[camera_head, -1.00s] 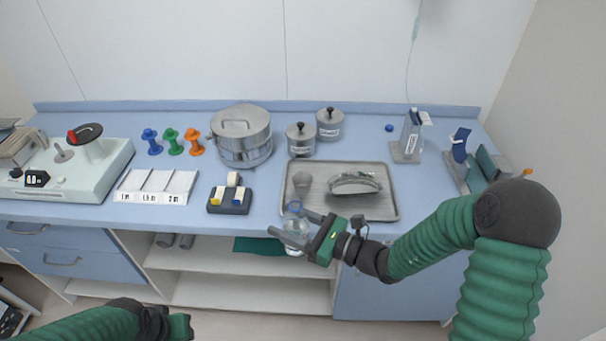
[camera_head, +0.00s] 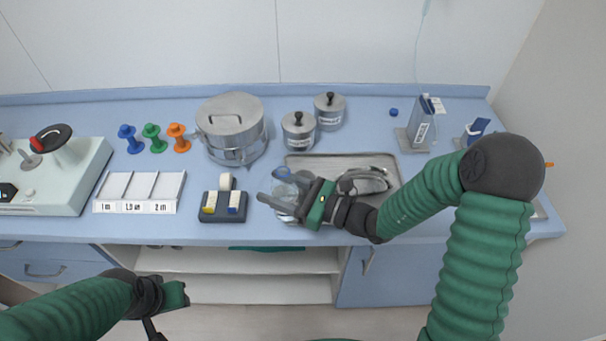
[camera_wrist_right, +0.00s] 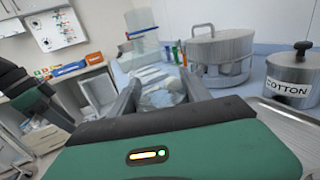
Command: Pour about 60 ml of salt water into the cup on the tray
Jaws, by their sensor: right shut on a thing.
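My right gripper (camera_head: 287,196) is shut on a clear bottle (camera_head: 282,174) with a bluish rim, held over the front left edge of the metal tray (camera_head: 340,160). The bottle also shows between the fingers in the right wrist view (camera_wrist_right: 160,95), pale and see-through; its liquid level cannot be made out. The cup that stood on the left of the tray is hidden behind the bottle and gripper in the head view. A metal kidney-shaped dish (camera_head: 365,181) lies on the tray's right. My left gripper (camera_head: 172,318) is low in front of the counter; its fingers are not clear.
A steel drum (camera_head: 231,128) and two lidded canisters (camera_head: 298,131) (camera_head: 329,110) stand behind the tray. A dark block with small bottles (camera_head: 224,205) sits just left of the right gripper.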

